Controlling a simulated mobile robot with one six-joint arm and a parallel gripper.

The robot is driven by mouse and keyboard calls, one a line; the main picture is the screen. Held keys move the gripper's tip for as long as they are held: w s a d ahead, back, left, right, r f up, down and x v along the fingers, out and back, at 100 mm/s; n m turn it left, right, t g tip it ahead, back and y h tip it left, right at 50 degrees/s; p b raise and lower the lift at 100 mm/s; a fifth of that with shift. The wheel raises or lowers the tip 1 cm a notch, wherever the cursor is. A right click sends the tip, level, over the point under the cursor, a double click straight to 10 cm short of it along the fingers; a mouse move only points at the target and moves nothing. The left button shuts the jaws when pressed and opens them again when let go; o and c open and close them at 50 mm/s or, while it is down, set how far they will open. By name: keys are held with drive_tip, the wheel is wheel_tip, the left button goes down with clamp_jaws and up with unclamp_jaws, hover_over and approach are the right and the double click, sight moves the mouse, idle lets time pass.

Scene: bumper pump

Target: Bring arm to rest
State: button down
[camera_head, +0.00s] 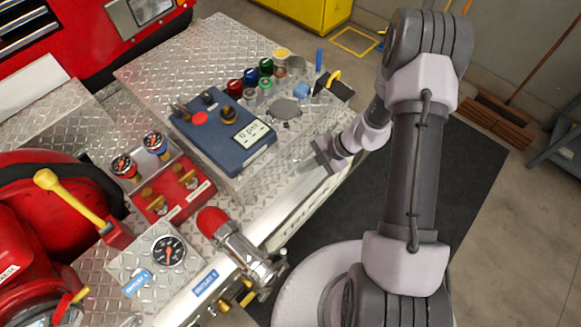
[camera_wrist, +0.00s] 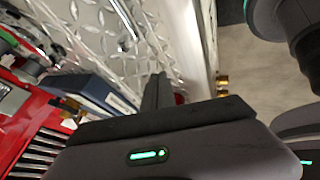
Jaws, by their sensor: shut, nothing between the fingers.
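My arm stands on the right in the head view, its upper link upright and its forearm bent down and left. My gripper (camera_head: 312,162) is shut and empty. It is close to the front edge of the diamond-plate bumper deck (camera_head: 225,55), to the right of the blue control box (camera_head: 225,132). I cannot tell whether it touches the deck. In the wrist view the fingers (camera_wrist: 156,92) are together and point toward the diamond-plate metal, with nothing between them.
Several coloured caps (camera_head: 265,66) stand behind the box. A red gauge panel (camera_head: 160,185), a red-capped pipe fitting (camera_head: 232,243) and a yellow lever (camera_head: 70,200) are at left. Dark mat (camera_head: 465,165) and open floor lie right; a grey bench (camera_head: 560,150) stands at the far right.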

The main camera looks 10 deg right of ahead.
drive_tip(key=s+a+r+n+h+b, duration=0.25)
drive_tip(key=r+n+b, duration=0.35)
drive_tip(key=r+n, duration=1.2)
drive_tip(key=s+r+n+t+h+b, duration=0.1)
drive_tip(key=s+r+n+t+b, duration=0.1)
drive_tip(key=s+n, duration=0.6)
drive_tip(key=s+a+r+n+t+h+b, duration=0.1)
drive_tip(key=s+r+n+b, duration=0.3)
drive_tip(key=n, duration=1.3)
drive_tip(key=s, duration=0.4)
drive_tip(key=shift+s+r+n+t+h+b, duration=0.15)
drive_tip(key=shift+n+t+h+b, duration=0.2)
drive_tip(key=shift+n+t, duration=0.05)
